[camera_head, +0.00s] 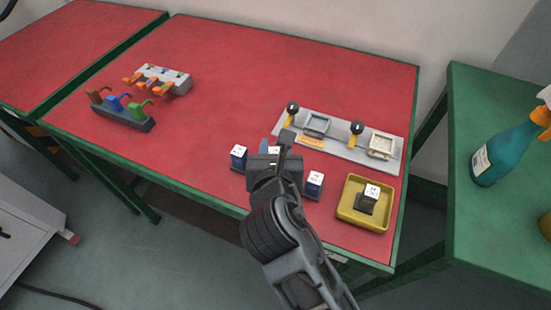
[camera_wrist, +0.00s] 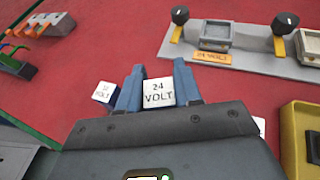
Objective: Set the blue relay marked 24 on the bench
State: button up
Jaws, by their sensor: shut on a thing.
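The relay with the white top marked 24 VOLT (camera_wrist: 158,93) sits between the two fingers of my gripper (camera_wrist: 158,82) in the wrist view. My gripper is shut on it. In the head view my gripper (camera_head: 275,163) is over the front right of the red bench (camera_head: 225,70), and the relay's white top (camera_head: 273,150) shows just past it. The fingers and wrist hide the relay's body, so I cannot tell whether its underside touches anything.
A blue relay (camera_head: 238,156), marked 12 VOLT in the wrist view (camera_wrist: 104,92), stands left; another (camera_head: 314,182) stands right. A yellow tray (camera_head: 348,211) holds a dark relay (camera_head: 368,196). A grey two-socket panel (camera_head: 340,146) lies behind. The bench's middle is clear.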

jog(key=shift+f, duration=1.85)
jog(key=o, duration=1.1)
jog(key=shift+f, duration=0.1)
jog(key=shift+c, duration=0.2)
jog(key=shift+s+r, duration=0.15)
jog(key=shift+r, duration=0.05)
jog(key=v, duration=1.1)
jog(key=shift+s+r, duration=0.2)
jog(key=shift+s, duration=0.1)
